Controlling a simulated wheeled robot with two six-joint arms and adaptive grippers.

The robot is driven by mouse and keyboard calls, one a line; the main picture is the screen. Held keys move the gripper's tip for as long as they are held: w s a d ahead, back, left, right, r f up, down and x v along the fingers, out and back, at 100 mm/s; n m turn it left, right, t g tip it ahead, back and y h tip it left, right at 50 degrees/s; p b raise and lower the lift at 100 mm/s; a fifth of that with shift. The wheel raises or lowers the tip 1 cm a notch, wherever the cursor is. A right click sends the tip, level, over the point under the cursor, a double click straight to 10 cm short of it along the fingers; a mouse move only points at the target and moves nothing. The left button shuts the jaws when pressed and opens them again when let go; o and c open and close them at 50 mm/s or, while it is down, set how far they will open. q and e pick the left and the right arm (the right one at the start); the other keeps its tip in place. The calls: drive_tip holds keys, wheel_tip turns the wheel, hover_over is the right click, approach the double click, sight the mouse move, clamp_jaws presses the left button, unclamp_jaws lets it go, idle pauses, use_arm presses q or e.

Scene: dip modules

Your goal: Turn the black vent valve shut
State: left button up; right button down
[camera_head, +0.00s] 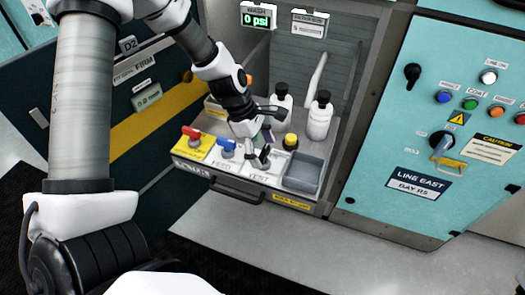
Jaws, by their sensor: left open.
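A shelf panel (222,174) in the open bay carries a row of valves. The red-handled valve (191,133) sits at the left on a yellow plate, and the blue-handled valve (226,148) sits above the FEED label. The VENT label (258,176) is to the right of FEED. My left gripper (266,140) reaches down over the vent position, open, with its fingers just above or around that spot. It hides the black vent valve, so I cannot tell the handle's angle or whether they touch. My right gripper is not in view.
Two white bottles with black caps, one (319,118) at the right, stand behind the gripper. A display (256,19) reads 0 psi. A teal control cabinet (390,140) bounds the right side.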

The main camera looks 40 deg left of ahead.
use_arm(q)
drive_tip(key=c, duration=1.2)
drive_tip(key=shift+o, duration=0.2)
drive_tip(key=shift+r, duration=0.1)
drive_tip(key=m+g+p, duration=0.1)
drive_tip(key=m+p, duration=0.2)
drive_tip(key=m, duration=0.1)
drive_tip(key=shift+r+m+g, duration=0.1)
drive_tip(key=shift+m+g, duration=0.2)
drive_tip(key=shift+g, duration=0.1)
drive_tip(key=m+p, duration=0.1)
drive_tip(key=m, duration=0.1)
drive_tip(key=m+g+p, duration=0.1)
drive_tip(key=m+p, duration=0.1)
drive_tip(key=shift+w+m+g+y, duration=0.15)
drive_tip(key=shift+m+g+y, duration=0.15)
drive_tip(key=shift+y, duration=0.1)
drive_tip(key=m+g+y+p, duration=0.1)
drive_tip(key=m+p, duration=0.1)
drive_tip(key=m, duration=0.2)
drive_tip(key=shift+d, duration=0.1)
drive_tip(key=m+g+y+p, duration=0.1)
drive_tip(key=m+p, duration=0.1)
drive_tip(key=m, duration=0.2)
drive_tip(key=shift+w+m, duration=0.1)
drive_tip(key=shift+m, duration=0.2)
drive_tip(key=shift+y, duration=0.3)
